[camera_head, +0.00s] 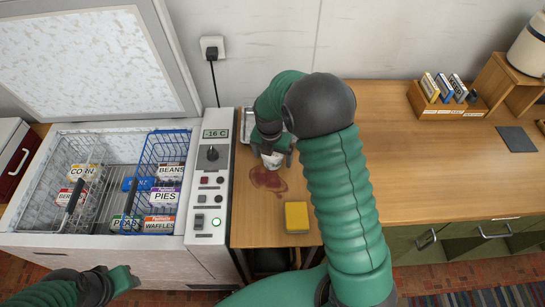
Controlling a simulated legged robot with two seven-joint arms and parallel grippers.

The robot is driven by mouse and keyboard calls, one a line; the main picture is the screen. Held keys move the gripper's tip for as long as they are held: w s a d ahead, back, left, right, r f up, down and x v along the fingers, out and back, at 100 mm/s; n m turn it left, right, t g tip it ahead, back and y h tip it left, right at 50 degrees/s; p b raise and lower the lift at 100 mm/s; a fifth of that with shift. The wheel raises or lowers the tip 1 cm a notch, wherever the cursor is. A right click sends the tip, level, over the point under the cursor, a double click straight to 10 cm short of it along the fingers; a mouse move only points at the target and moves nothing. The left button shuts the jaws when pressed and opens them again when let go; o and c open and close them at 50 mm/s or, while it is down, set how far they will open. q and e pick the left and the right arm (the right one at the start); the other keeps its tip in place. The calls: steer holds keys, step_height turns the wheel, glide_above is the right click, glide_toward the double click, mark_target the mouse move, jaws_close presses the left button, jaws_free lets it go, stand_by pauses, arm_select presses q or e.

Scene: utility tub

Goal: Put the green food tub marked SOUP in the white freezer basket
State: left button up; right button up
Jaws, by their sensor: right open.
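My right gripper (272,157) is open and points down over the left end of the wooden counter. A small whitish object (272,161) shows between or just under its fingers; I cannot tell what it is. No SOUP lettering is readable, and the arm hides part of the counter, so I cannot pick out the green tub. The white wire basket (48,187) is in the left part of the open freezer, with packs marked CORN (83,173) and BERRIES (71,196) at it. My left gripper (125,280) is at the lower left, in front of the freezer; its jaws are unclear.
A blue wire basket (143,160) holds BEANS, PIES and WAFFLES packs. The freezer's control panel (210,185) stands between freezer and counter. A red spill (268,181) and yellow sponge (296,216) lie near my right gripper. A metal tray (246,125) is partly hidden behind it.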

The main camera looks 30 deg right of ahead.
steer(key=shift+w+f, duration=0.15)
steer(key=shift+f, duration=0.2)
steer(key=shift+d, duration=0.1)
steer(key=c, duration=0.7)
steer(key=shift+r, duration=0.1)
steer(key=c, duration=1.2)
